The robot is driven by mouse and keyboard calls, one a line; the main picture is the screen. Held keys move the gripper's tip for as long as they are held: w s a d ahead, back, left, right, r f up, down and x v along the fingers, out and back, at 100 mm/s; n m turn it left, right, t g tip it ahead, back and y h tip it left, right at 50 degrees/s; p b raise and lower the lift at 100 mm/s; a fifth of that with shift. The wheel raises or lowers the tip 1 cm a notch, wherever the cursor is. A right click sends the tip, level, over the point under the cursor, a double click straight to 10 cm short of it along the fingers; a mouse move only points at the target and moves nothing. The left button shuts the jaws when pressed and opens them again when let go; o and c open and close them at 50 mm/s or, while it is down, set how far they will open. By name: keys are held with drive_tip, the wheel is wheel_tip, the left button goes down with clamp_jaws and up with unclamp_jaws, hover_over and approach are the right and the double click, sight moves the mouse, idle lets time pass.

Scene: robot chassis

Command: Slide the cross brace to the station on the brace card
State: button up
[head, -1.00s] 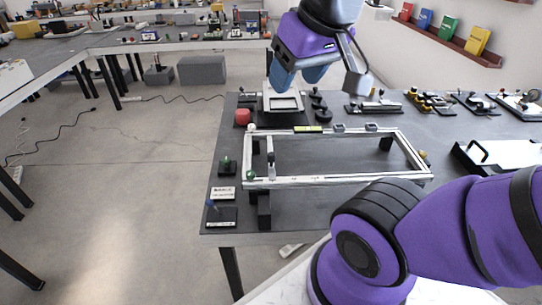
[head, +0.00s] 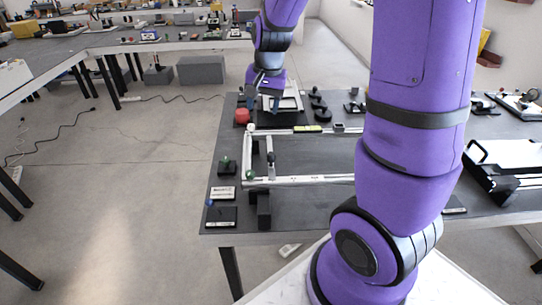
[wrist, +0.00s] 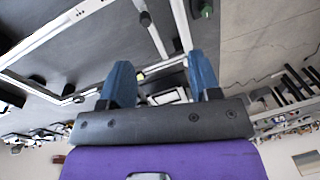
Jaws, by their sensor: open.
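A pale rectangular frame (head: 310,180) stands on the dark table, partly hidden by my arm. The cross brace (head: 270,158) is a bar with a dark knob inside the frame, close to its left end rail; it also shows in the wrist view (wrist: 155,38). A white card with dark print (head: 223,193) lies left of the frame; its text is too small to read. My gripper (head: 264,101) is open above the table's far left part, beyond the frame's far rail. In the wrist view its blue fingers (wrist: 161,62) are spread apart, with no object visibly gripped.
A small block with a green knob (head: 227,166) and a dark plate (head: 222,218) sit left of the frame. A yellow-green level (head: 307,128) lies on the far rail. A white tray (head: 283,103) stands behind.

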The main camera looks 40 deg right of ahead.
sight(272, 153)
drive_tip(key=w+d+f+m, duration=0.1)
drive_tip(key=f, duration=0.3)
drive_tip(key=w+d+f+m+g, duration=0.1)
drive_tip(key=d+f, duration=0.1)
drive_tip(key=f, duration=0.2)
drive_tip(key=w+d+f+m, duration=0.1)
drive_tip(key=d+f, duration=0.1)
drive_tip(key=f, duration=0.2)
drive_tip(key=shift+w+d+f+h, duration=0.1)
drive_tip(key=shift+w+h, duration=0.15)
drive_tip(key=shift+h, duration=0.05)
wheel_tip(272, 153, down, 11)
drive_tip(key=shift+r, duration=0.2)
clamp_jaws()
drive_tip(key=shift+d, duration=0.1)
